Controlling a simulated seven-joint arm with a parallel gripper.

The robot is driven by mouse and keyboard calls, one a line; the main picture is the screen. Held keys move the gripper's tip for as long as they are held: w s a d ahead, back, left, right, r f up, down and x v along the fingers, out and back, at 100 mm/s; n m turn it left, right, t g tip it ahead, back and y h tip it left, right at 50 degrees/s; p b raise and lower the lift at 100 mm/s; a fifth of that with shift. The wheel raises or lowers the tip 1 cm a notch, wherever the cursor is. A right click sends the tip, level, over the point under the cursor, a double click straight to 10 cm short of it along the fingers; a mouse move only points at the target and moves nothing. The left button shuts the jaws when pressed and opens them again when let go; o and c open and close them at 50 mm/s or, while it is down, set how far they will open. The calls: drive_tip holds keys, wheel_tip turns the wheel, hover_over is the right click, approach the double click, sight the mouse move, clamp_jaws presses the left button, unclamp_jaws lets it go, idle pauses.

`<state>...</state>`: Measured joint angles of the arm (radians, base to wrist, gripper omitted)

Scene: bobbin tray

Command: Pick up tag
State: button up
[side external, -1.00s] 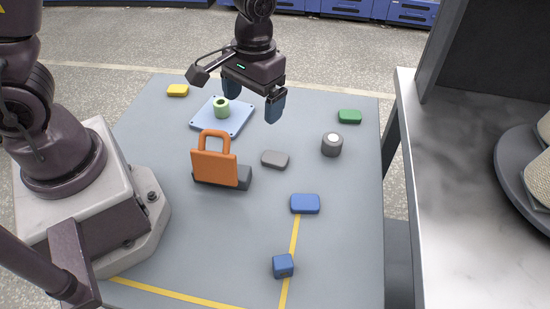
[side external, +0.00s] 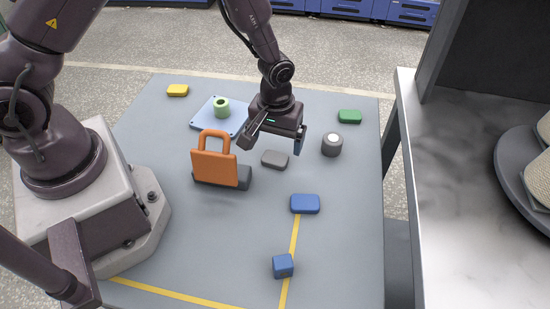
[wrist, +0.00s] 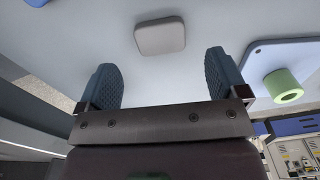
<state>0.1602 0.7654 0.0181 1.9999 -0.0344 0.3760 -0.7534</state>
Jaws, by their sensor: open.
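The orange padlock-shaped tag (side external: 214,165) stands upright in a dark grey base (side external: 240,180) left of the middle of the table. My gripper (side external: 275,140) is right of and behind the tag, above the table and apart from it. Its fingers are open and empty in the wrist view (wrist: 165,70). A flat grey block (side external: 275,159) lies just in front of and below the gripper. The grey block shows ahead of the fingers in the wrist view (wrist: 160,37). The tag does not show in the wrist view.
A light blue tray (side external: 205,118) holding a green bobbin (side external: 222,108) is behind. A metal bench (side external: 460,190) is at right. The front left table is clear.

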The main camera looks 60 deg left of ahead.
sight(275, 158)
wheel_tip(275, 158, down, 5)
drive_tip(key=shift+s+r, duration=0.1)
drive_tip(key=shift+r, duration=0.05)
drive_tip(key=c, duration=1)
drive_tip(key=shift+r, duration=0.1)
